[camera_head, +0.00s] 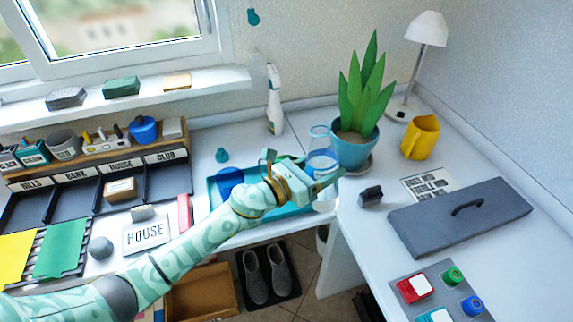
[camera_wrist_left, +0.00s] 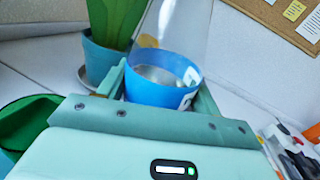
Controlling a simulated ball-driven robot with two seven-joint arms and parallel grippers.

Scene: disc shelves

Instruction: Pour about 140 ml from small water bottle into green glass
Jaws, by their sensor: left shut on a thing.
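The small water bottle (camera_head: 321,160), clear with a blue band, stands about upright at the far end of my left arm, in front of the plant pot. My left gripper (camera_head: 325,180) is shut on it. In the left wrist view the bottle (camera_wrist_left: 160,82) sits between the two fingers, with its clear upper part rising out of frame. No green glass is clear in the head view. My right gripper is out of view.
A teal tray (camera_head: 288,212) lies below my left gripper, with a blue cup (camera_head: 229,182) at its left. A potted plant (camera_head: 354,148), a yellow mug (camera_head: 421,138) and a small black object (camera_head: 370,196) stand to the right. A spray bottle (camera_head: 274,103) stands at the wall.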

